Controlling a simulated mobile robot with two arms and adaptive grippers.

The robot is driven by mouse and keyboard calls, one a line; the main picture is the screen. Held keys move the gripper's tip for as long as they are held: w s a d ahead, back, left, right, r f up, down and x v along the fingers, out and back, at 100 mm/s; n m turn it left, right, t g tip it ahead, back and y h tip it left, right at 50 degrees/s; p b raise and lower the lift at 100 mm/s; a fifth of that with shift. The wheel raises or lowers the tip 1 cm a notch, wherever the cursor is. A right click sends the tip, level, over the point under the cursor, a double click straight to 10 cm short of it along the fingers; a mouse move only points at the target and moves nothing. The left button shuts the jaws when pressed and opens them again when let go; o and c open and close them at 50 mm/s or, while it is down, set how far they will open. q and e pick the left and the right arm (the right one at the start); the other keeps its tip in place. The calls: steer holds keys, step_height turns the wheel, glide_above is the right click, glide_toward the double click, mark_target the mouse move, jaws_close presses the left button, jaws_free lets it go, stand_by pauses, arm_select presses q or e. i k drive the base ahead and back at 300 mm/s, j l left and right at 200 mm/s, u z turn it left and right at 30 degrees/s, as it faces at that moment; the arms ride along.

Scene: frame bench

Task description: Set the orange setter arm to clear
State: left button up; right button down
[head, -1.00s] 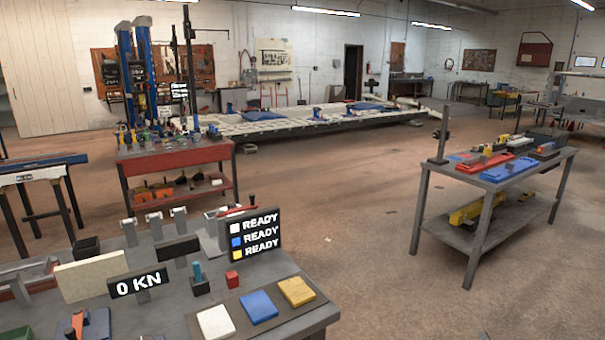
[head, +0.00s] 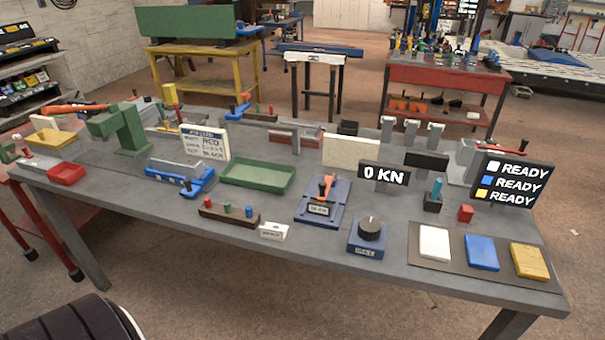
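On the bench, a blue block (head: 312,212) with a white label carries a small upright lever with an orange part (head: 327,184). A longer orange arm (head: 75,108) lies near level at the far left, by the green press-like stand (head: 120,128). A blue fixture with an orange piece (head: 240,103) stands at the back edge. I cannot tell which of these is the setter arm, and the label beside the lever is too small to read. Neither of my grippers is in view.
The grey bench (head: 390,283) also bears a blue dial box (head: 367,240), a green tray (head: 258,175), a "0 KN" display (head: 384,175), a READY board (head: 512,180) and white, blue and yellow pads. Open floor (head: 200,300) lies in front.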

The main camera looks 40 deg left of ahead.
mark_target(324, 187)
steer(key=u, duration=1)
